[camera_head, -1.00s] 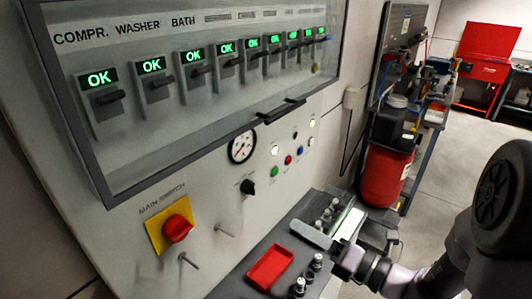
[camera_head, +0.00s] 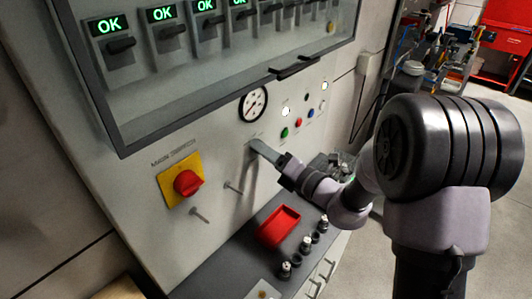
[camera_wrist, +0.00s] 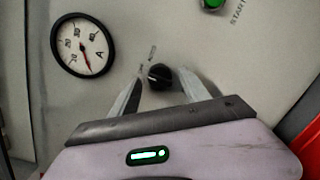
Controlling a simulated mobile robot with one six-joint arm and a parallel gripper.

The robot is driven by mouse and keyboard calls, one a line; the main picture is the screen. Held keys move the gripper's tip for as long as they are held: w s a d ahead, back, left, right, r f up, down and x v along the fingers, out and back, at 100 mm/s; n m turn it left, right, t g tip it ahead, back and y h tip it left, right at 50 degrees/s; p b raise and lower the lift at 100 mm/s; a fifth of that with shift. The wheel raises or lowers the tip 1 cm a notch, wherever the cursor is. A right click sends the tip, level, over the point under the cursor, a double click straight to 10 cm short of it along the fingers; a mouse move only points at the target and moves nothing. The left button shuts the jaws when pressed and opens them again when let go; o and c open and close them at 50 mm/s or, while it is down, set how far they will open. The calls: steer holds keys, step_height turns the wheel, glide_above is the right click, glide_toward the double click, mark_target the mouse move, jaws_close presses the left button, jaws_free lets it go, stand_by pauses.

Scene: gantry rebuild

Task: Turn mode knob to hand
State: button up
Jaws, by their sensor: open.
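The mode knob (camera_wrist: 159,76) is a small black knob on the pale panel in the wrist view. Small lettering sits around it; "AUTO" is partly readable, the rest is too small to tell. My gripper (camera_wrist: 158,82) is open, with one finger to each side of the knob. I cannot tell whether either finger touches it. In the head view my gripper (camera_head: 258,147) is at the panel below the gauge, and it hides the knob there.
A round gauge (camera_head: 253,103) is just above my gripper. Lamps and buttons, one a green button (camera_head: 284,133), are to its right. A red main switch (camera_head: 187,183) is left. Two pegs stick out below. A red tray (camera_head: 278,226) lies on the shelf.

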jaws_close()
stand_by(0.3)
steer(key=shift+f+n+y+b, duration=0.15)
steer(key=shift+n+y+b, duration=0.1)
steer(key=shift+n+b, duration=1.9)
steer(key=shift+f+n+y+b, duration=0.1)
steer(key=shift+n+y+b, duration=0.15)
steer(key=shift+n+b, duration=1.85)
steer(key=shift+n+p, duration=0.3)
steer(key=shift+n, duration=0.25)
jaws_free()
steer(key=shift+d+r, duration=0.1)
